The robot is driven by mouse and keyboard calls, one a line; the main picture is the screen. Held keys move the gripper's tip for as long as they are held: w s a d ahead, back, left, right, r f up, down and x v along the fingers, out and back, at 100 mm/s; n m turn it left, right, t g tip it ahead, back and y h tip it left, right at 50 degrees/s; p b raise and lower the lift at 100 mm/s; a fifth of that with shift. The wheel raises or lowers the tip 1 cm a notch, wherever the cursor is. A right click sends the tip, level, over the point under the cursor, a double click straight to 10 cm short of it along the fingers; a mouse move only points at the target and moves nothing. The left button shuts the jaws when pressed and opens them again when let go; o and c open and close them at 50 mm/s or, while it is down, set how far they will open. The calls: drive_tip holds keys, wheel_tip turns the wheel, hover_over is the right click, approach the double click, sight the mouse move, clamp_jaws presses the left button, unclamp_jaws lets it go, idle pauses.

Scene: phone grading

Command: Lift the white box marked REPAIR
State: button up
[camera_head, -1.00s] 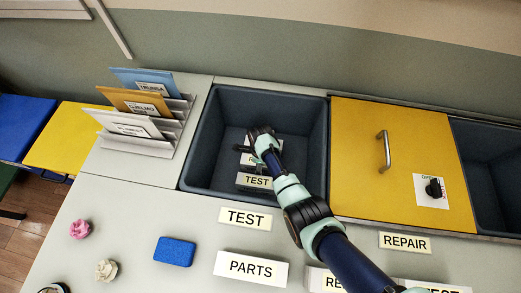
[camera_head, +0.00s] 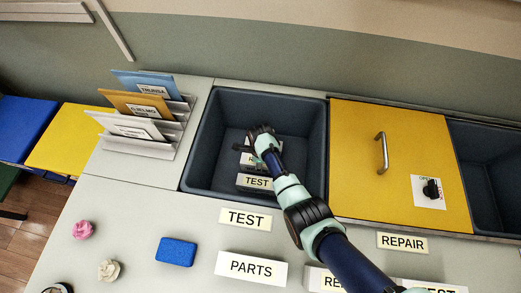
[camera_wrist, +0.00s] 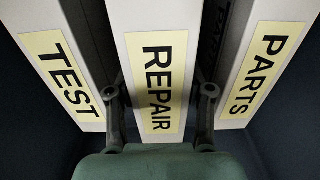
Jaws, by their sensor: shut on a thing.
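The white box marked REPAIR (camera_wrist: 157,25) is in the middle of the wrist view, its yellow label facing me. My gripper (camera_wrist: 160,95) has one finger on each side of this box and is shut on it. In the head view my gripper (camera_head: 258,148) is down inside the left dark bin (camera_head: 199,160) and covers most of the box. Only a bit of its label shows there. In the wrist view, a white TEST box (camera_wrist: 62,75) is close on the left and a white PARTS box (camera_wrist: 258,75) close on the right.
A yellow lid (camera_head: 375,130) with a handle is right of the bin, with another dark bin (camera_head: 495,165) beyond. A file rack (camera_head: 150,140) stands to the left. A PARTS box (camera_head: 250,268), a blue block (camera_head: 176,251) and small flowers are on the front counter.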

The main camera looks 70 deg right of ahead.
wheel_tip(320, 180, up, 18)
drive_tip(key=p, duration=0.8)
drive_tip(key=shift+r, duration=0.2)
